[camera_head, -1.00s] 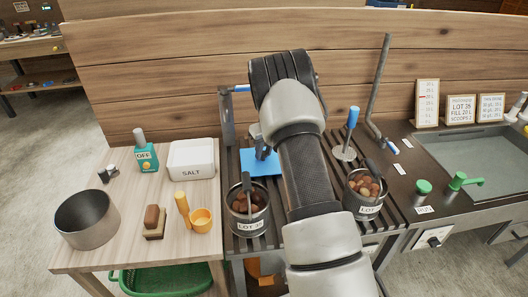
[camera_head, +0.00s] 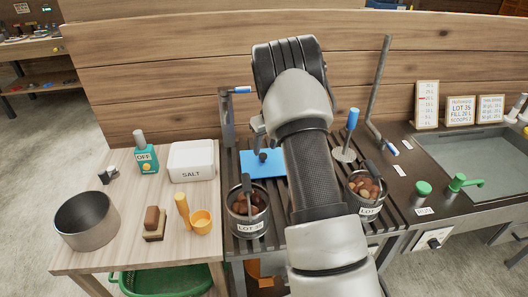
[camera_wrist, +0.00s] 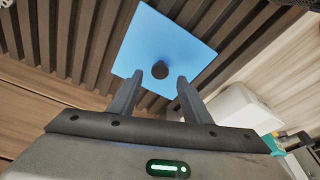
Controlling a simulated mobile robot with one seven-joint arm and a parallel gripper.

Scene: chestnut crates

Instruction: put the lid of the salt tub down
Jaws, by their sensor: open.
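The lid of the salt tub is a flat blue square (camera_head: 258,170) with a dark knob. It lies on the dark slatted rack, and it also shows in the wrist view (camera_wrist: 180,42). The white salt tub (camera_head: 191,170), marked SALT, stands to its left on the pale wooden top, with no lid on it. My gripper (camera_wrist: 160,78) is open and empty. Its two fingers are apart and point at the knob, which shows just past and between the tips. In the head view my arm hides part of the lid's right side.
Two metal pails of chestnuts (camera_head: 247,222) (camera_head: 364,207) stand on the slatted rack (camera_head: 268,243) in front of the lid. A blue-handled tool (camera_head: 351,120) stands to the right. A teal bottle (camera_head: 146,158), pot (camera_head: 86,220), brush (camera_head: 154,224) and yellow scoop (camera_head: 200,222) occupy the left top.

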